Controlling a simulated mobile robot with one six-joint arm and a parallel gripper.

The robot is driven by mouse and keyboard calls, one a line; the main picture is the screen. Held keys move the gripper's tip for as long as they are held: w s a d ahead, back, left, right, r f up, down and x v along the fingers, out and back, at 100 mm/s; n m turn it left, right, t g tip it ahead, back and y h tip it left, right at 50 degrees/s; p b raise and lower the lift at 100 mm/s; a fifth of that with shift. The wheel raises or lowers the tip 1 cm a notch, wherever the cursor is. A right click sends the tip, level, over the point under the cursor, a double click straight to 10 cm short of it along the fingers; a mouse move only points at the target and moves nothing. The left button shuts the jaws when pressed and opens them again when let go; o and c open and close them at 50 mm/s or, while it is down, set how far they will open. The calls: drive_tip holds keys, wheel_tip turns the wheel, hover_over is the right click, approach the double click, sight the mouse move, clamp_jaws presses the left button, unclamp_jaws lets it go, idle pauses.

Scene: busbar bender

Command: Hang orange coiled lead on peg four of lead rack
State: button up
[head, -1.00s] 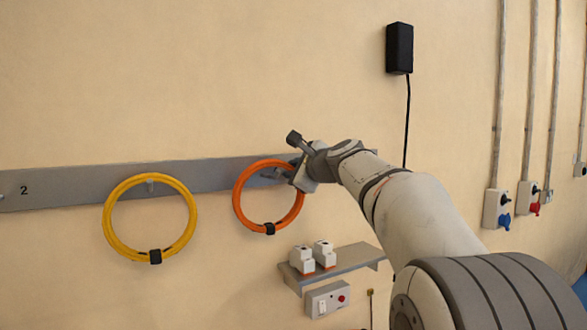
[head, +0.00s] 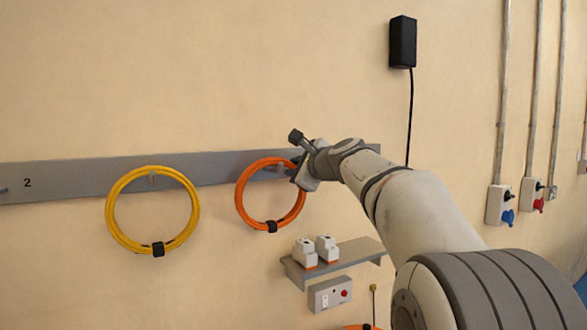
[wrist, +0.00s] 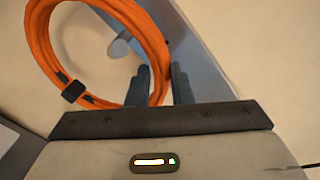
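The orange coiled lead (head: 242,204) is a ring upright against the wall in front of the grey lead rack (head: 80,178), with its black strap at the bottom. In the wrist view the orange coiled lead (wrist: 40,45) surrounds the end of a grey peg (wrist: 120,46); whether it rests on the peg is unclear. My gripper (head: 290,172) is at the coil's upper right side. In the wrist view the fingers of my gripper (wrist: 160,84) stand either side of the coil's right strand, which about fills the gap. The peg's number is hidden.
A yellow coil (head: 112,228) hangs on the peg to the left, near the label 2. Below right are a small shelf (head: 350,258) with white devices and a grey switch box (head: 330,294). A black box (head: 402,42) with a cable is on the wall above.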

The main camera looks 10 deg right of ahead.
drive_tip(key=o, duration=0.4)
drive_tip(key=shift+o, duration=0.7)
drive_tip(key=b+v, duration=0.2)
drive_tip(key=v, duration=0.5)
drive_tip(key=s+a+f+n+g+h, duration=0.1)
drive_tip(key=s+f+n+g+h, duration=0.1)
drive_tip(key=s+f+n+g, duration=0.4)
drive_tip(key=s+a+f+n+g+h, duration=0.1)
drive_tip(key=s+f+n+g+h, duration=0.2)
drive_tip(key=s+f+n, duration=1.2)
drive_tip(key=s+f+g, duration=0.1)
drive_tip(key=s+f, duration=0.5)
drive_tip(key=f, duration=0.3)
drive_tip(key=s+f+g, duration=0.2)
drive_tip(key=s+f, duration=0.4)
drive_tip(key=f, duration=0.3)
drive_tip(key=shift+a, duration=0.25)
